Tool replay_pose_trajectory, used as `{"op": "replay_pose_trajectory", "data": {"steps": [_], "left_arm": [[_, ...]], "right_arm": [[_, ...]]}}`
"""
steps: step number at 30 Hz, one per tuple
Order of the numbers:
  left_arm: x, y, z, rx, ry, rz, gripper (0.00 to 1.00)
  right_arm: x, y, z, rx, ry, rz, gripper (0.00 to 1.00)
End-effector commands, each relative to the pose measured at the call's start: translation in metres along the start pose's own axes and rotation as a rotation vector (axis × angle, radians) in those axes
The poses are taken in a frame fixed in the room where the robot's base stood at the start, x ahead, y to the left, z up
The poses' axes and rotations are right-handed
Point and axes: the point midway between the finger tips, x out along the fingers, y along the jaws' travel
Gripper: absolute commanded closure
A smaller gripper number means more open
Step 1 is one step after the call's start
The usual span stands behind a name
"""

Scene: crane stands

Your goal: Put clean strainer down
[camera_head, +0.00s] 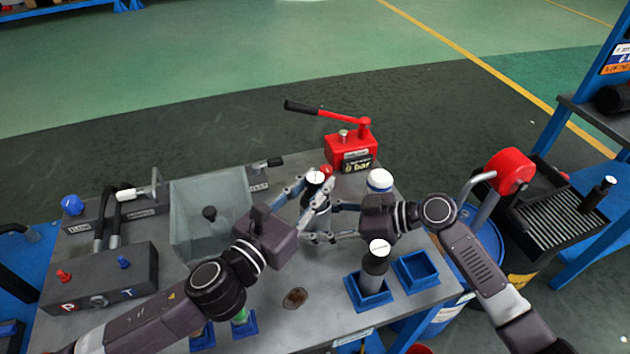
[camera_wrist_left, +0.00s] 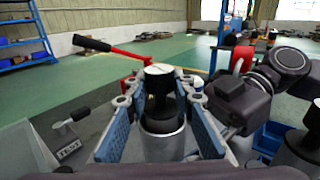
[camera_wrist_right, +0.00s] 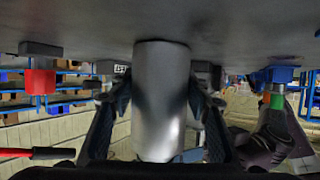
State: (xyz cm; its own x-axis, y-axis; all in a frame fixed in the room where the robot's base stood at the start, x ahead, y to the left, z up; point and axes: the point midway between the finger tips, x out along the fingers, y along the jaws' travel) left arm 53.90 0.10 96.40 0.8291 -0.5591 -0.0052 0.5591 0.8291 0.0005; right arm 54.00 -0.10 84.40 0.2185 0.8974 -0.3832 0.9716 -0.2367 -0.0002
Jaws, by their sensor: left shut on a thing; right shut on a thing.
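A black strainer with a white cap (camera_head: 317,177) is held upright by my left gripper (camera_head: 306,190). In the left wrist view its white cap (camera_wrist_left: 159,69) and dark body stand between the fingers, over a silver cylinder (camera_wrist_left: 162,142); its lower end is hidden. My right gripper (camera_head: 322,222) is shut around that silver cylinder, which stands on the table in the upside-down right wrist view (camera_wrist_right: 159,100). Another white-capped dark strainer (camera_head: 375,264) stands in a blue square holder (camera_head: 368,298). The blue holder beside it (camera_head: 416,270) is empty. I cannot tell which strainer is clean.
A red hand pump (camera_head: 350,149) stands at the table's back, near a white-topped container (camera_head: 380,181). A clear tank (camera_head: 205,195) with a dark piece inside and a control box (camera_head: 100,278) are at left. Another white-capped dark part (camera_head: 597,193) stands on the right-hand tray.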

Motion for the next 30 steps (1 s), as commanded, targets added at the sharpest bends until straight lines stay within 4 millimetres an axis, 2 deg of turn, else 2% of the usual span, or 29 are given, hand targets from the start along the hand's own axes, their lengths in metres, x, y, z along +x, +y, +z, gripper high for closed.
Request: {"op": "replay_pose_trajectory", "data": {"steps": [4, 5, 9, 18, 23, 30], "left_arm": [[0.0, 0.0, -0.002, 0.001, -0.001, 0.0, 1.0], [0.0, 0.0, -0.002, 0.001, 0.0, 0.0, 0.76], [0.0, 0.0, -0.002, 0.001, 0.0, 0.0, 0.61], [0.0, 0.0, -0.001, 0.001, -0.001, 0.0, 0.6], [0.0, 0.0, 0.013, 0.002, -0.004, -0.002, 0.6], [-0.051, 0.0, 0.008, 0.0, 0.005, 0.001, 0.6]], "right_arm": [[0.0, 0.0, 0.0, 0.0, 0.0, 0.0, 0.87], [0.0, 0.0, 0.0, 0.0, 0.0, 0.0, 0.87], [0.0, 0.0, 0.0, 0.0, 0.0, 0.0, 0.87], [0.0, 0.0, 0.0, 0.0, 0.0, 0.0, 0.87], [0.0, 0.0, 0.0, 0.0, 0.0, 0.0, 0.87], [0.0, 0.0, 0.001, 0.0, -0.001, 0.0, 0.87]]}}
